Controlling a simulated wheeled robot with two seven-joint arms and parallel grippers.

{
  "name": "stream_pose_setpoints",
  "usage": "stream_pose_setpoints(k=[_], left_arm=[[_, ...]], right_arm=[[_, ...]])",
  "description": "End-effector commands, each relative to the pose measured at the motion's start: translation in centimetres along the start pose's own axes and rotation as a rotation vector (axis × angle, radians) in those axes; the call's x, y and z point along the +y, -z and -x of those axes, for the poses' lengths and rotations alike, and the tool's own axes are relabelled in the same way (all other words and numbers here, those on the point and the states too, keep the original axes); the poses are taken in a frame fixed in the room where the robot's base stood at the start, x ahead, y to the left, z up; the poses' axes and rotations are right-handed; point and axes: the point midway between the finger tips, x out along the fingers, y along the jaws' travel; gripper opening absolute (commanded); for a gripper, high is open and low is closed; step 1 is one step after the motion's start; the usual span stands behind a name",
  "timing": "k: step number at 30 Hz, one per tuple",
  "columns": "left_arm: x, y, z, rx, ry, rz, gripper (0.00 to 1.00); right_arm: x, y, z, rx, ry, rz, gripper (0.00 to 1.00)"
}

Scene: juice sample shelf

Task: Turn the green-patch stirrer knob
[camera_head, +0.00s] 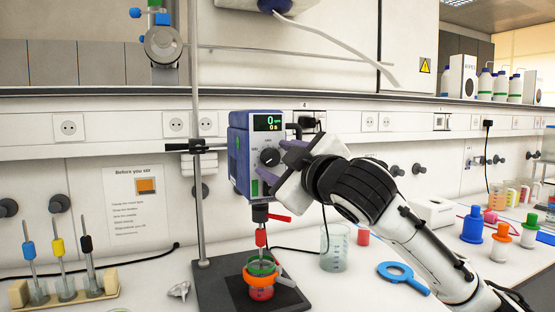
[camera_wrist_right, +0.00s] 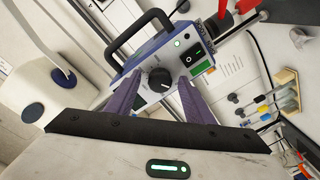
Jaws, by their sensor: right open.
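The stirrer (camera_head: 240,150) is a blue box with a lit display, clamped on a stand. Its black knob (camera_head: 270,157) is on the front face, and it also shows in the wrist view (camera_wrist_right: 159,79) with a white pointer mark. A green patch (camera_wrist_right: 202,69) shows on the stirrer beside a black switch in the wrist view. My right gripper (camera_head: 272,159) is open, its purple fingers pointing at the front panel with one on each side of the knob. Whether they touch it I cannot tell. My left gripper is not in view.
A beaker with orange-red contents (camera_head: 260,291) stands under the stirrer shaft on the black base (camera_head: 215,291). A rack with several stirring rods (camera_head: 95,294) is at left. A glass beaker (camera_head: 334,248) and a blue magnifier-like ring (camera_head: 400,272) are near my right arm.

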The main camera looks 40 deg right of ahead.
Motion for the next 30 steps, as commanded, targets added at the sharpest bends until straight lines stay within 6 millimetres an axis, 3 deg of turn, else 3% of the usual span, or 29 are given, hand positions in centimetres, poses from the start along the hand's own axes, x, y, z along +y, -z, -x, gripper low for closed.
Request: stream_pose_setpoints(k=[6,14,23,30], left_arm=[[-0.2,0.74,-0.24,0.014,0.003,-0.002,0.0],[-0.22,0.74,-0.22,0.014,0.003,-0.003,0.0],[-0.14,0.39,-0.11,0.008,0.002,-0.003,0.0],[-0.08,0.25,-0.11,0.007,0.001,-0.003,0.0]], right_arm=[[-0.01,0.01,-0.05,0.001,0.0,0.0,0.48],[-0.02,0.0,-0.02,0.0,0.0,0.0,0.07],[-0.1,-0.03,-0.02,0.001,0.0,-0.036,0.07],[-0.22,0.0,-0.02,0.008,-0.004,-0.172,0.07]])
